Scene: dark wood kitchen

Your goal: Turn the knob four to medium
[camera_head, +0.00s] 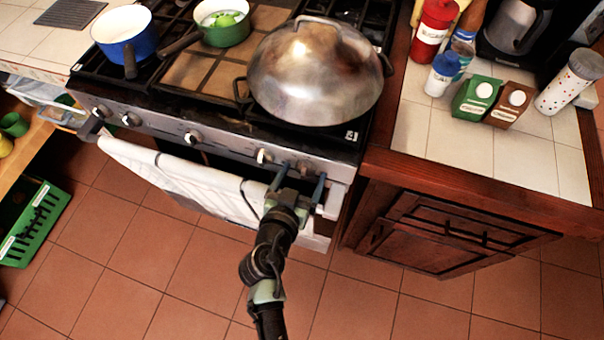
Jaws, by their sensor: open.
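The stove's front panel carries a row of silver knobs. A printed label 4 (351,135) is on the stove top's front right corner. Knob four (304,166) is at the right end of the panel, mostly hidden by my gripper (301,176). My gripper is open, with one finger to the left and one to the right of this knob. I cannot tell whether the fingers touch it, and its pointer setting is not readable. Another knob (264,157) is just left of my gripper.
A towel (188,182) hangs on the oven handle under my gripper. A large domed lid (317,72) covers the front right burner. A blue pot (124,42) and a green pan (223,27) stand farther left. A wooden counter edge (470,185) bounds the right.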

